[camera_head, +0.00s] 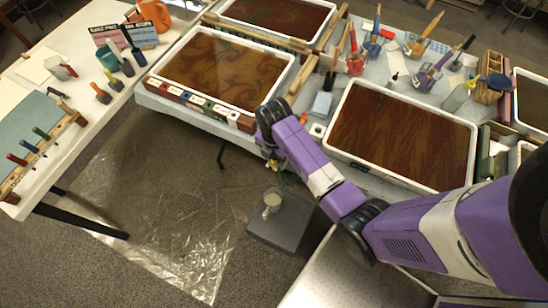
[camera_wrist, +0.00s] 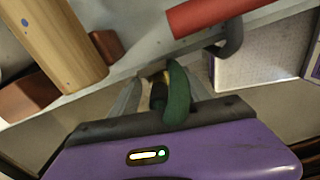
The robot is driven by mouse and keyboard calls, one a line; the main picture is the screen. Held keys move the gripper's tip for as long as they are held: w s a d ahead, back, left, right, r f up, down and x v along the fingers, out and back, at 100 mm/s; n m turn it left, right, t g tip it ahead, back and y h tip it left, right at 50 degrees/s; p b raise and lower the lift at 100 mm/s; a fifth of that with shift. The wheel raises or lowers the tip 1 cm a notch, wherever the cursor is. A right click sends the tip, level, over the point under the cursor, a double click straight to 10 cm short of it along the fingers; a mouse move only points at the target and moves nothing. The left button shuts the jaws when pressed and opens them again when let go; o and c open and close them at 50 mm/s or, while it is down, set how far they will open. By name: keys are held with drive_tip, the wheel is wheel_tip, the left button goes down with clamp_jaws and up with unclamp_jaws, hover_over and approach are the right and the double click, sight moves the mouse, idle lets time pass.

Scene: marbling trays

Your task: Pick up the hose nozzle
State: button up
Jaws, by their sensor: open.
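A dark green curved piece (camera_wrist: 177,95), with a black and yellowish part beside it, shows in the wrist view; it looks like the hose nozzle, but I see only part of it. My gripper (camera_wrist: 160,88) is open, with its grey fingers on either side of this piece. I cannot tell whether they touch it. In the head view my gripper (camera_head: 271,163) points down at the front edge of the marbling table, and the nozzle is too small there to make out clearly.
A wooden cylinder (camera_wrist: 55,40), a red cylinder (camera_wrist: 215,12) and a white box (camera_wrist: 265,58) are close by in the wrist view. Marbling trays (camera_head: 338,140) fill the table. A jar (camera_head: 272,204) stands on a dark low platform (camera_head: 290,232) below.

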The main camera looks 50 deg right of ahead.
clamp_jaws()
drive_tip(key=shift+r, duration=0.15)
